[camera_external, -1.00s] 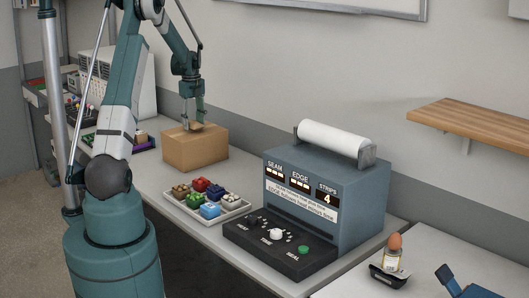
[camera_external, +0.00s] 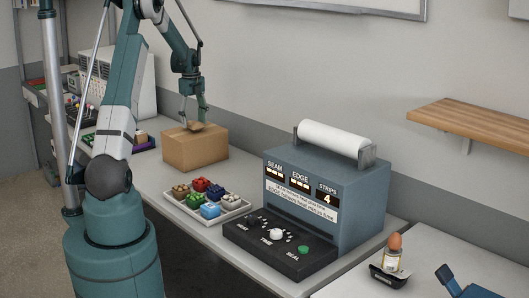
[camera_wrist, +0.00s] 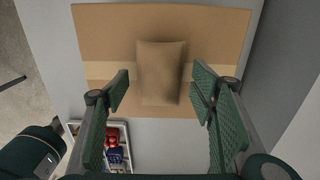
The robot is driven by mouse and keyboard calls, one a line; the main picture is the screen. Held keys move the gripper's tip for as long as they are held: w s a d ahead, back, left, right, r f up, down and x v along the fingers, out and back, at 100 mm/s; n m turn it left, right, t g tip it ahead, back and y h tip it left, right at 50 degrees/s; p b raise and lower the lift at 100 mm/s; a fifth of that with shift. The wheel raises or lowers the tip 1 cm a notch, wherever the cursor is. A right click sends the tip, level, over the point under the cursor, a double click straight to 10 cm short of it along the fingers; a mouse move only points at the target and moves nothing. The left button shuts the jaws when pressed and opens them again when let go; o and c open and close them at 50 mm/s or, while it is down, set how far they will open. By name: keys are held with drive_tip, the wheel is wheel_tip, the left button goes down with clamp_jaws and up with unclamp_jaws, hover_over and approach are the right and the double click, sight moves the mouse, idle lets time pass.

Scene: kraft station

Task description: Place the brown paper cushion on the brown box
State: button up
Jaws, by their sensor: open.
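The brown box (camera_external: 195,150) stands closed on the table in the external view. Its top also shows in the wrist view (camera_wrist: 220,30), with a paler tape strip across it. The brown paper cushion (camera_wrist: 160,72) lies on the box top near its middle in the wrist view. It also shows as a small tan piece on the box in the external view (camera_external: 196,127). My gripper (camera_external: 195,119) is above the box. In the wrist view its green textured fingers (camera_wrist: 163,93) are spread wide on both sides of the cushion, with gaps between them and it.
A white tray (camera_external: 236,213) of several coloured pieces stands in front of the box. The blue-grey sealing machine (camera_external: 345,205) with a white roll (camera_external: 333,139) stands to the right. A wooden shelf (camera_external: 480,122) is on the wall. An egg-topped jar (camera_external: 393,255) is at the right.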

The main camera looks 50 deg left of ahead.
sight(194, 121)
wheel_tip(194, 121, up, 11)
idle(0.5)
idle(0.5)
idle(0.3)
drive_tip(key=s+d+r+n+t, duration=0.1)
drive_tip(key=s+d+r+n, duration=0.3)
drive_tip(key=d, duration=0.8)
drive_tip(key=s+d+r+n+t+y, duration=0.15)
drive_tip(key=d+r, duration=0.35)
drive_tip(key=d, duration=0.7)
drive_tip(key=s+d+r+n+t, duration=0.1)
drive_tip(key=d+r+n, duration=0.3)
drive_tip(key=d, duration=0.8)
drive_tip(key=s+d+f+n+t, duration=0.2)
drive_tip(key=s+d+f+n, duration=0.1)
drive_tip(key=s+d, duration=0.8)
drive_tip(key=s+d+f+n+t+h, duration=0.1)
drive_tip(key=s+d+n, duration=0.4)
drive_tip(key=s+d, duration=0.6)
drive_tip(key=d+f, duration=0.1)
drive_tip(key=d, duration=0.2)
drive_tip(key=shift+s+f+t, duration=0.35)
drive_tip(key=shift+f, duration=0.05)
